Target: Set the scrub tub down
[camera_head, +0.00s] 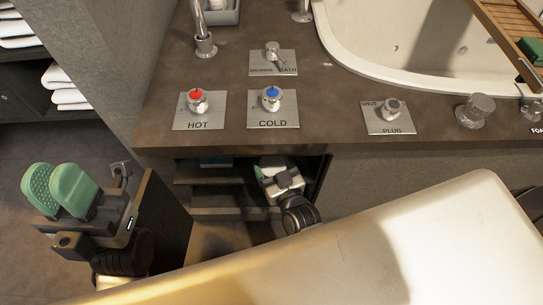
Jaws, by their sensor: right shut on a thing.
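My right gripper (268,166) reaches through the open front of the cabinet under the counter, below the COLD plate. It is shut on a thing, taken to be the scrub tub. The tub cannot be made out, as the counter edge and the gripper itself hide what is between the fingers. My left gripper (60,188), with green finger pads, is outside the cabinet at the lower left. Its pads are a little apart and nothing shows between them.
The cabinet has shelves (228,211) and a blue item (216,162) at its upper left. An open door (168,215) stands at its left. The counter (335,125) carries the HOT tap (197,101), COLD tap (271,99) and PLUG knob (391,107), with the bathtub (420,70) behind.

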